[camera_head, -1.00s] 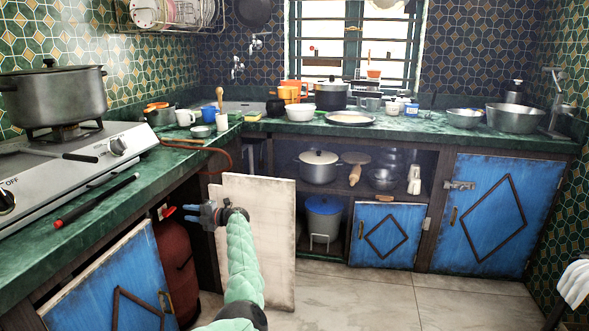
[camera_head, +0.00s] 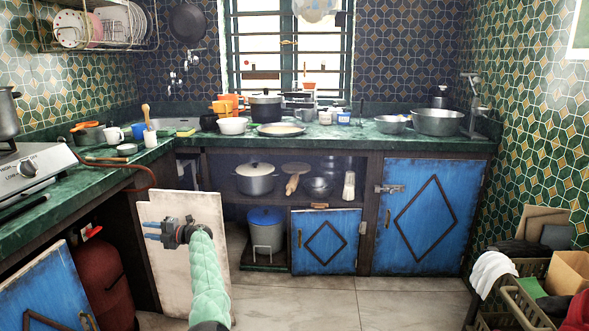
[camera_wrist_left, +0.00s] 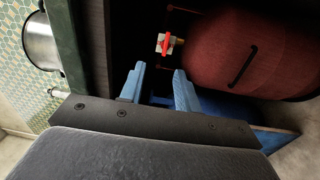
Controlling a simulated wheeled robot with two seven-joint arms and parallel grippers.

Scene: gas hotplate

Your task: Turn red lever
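The red lever (camera_head: 92,232) sits on the valve at the top of a red gas cylinder (camera_head: 104,280), inside the open cabinet at the left. My right gripper is not in view.
A blue door (camera_head: 45,295) stands open at the lower left. The pale board (camera_head: 165,280) leans by the cabinet. The green counter (camera_head: 40,210) and hotplate (camera_head: 55,158) are above the cylinder. Crates (camera_head: 527,305) stand at the right; the middle floor is clear.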

